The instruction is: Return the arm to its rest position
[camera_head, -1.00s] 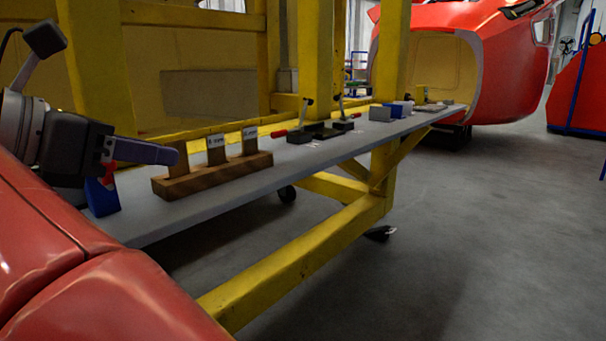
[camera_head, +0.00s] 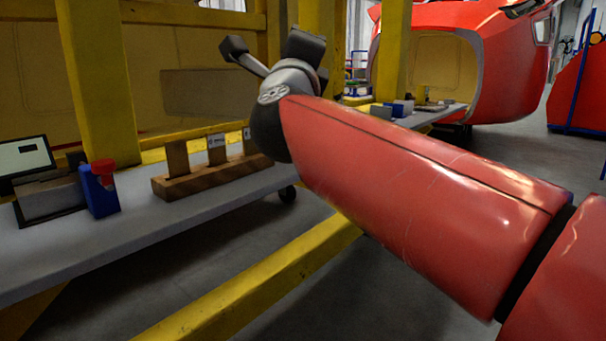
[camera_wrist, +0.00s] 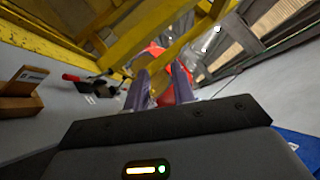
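My gripper (camera_wrist: 160,72) shows in the wrist view as two purple fingers standing apart, with a gap between them. Red shows in and beyond the gap; it looks like background, and I see nothing gripped. In the head view my red arm reaches across the middle from the lower right, and the grey wrist joint is at its upper left end.
The grey bench (camera_head: 150,222) holds a wooden block stand (camera_head: 205,178), a blue box with a red part (camera_head: 100,188) and a screen device (camera_head: 28,160). Yellow posts (camera_head: 100,80) rise behind. A red train nosecone (camera_head: 470,60) stands at the back right.

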